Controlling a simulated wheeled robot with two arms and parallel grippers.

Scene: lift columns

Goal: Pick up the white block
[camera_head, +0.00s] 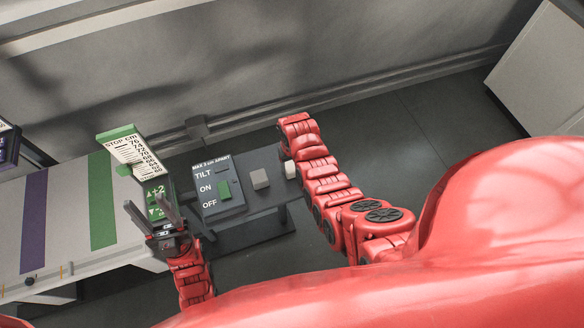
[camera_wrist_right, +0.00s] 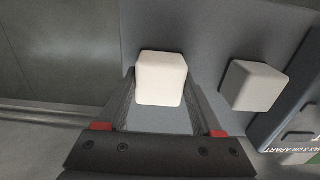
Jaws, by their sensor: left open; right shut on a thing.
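The white block (camera_head: 291,170) is at the right end of the grey bench, beside the end of my right arm. In the right wrist view the white block (camera_wrist_right: 161,80) sits between the fingertips of my right gripper (camera_wrist_right: 161,92), which is shut on it. Whether it is clear of the bench I cannot tell. In the head view the right fingers are mostly hidden by the arm. My left gripper (camera_head: 147,208) is open and empty, fingers pointing up, left of the control box.
A grey block (camera_head: 259,179) stands left of the white one; it also shows in the wrist view (camera_wrist_right: 252,87). A control box (camera_head: 224,190) marked TILT, ON, OFF is on the bench (camera_head: 262,202). A height scale (camera_head: 135,157) and a striped table (camera_head: 65,215) are at left.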

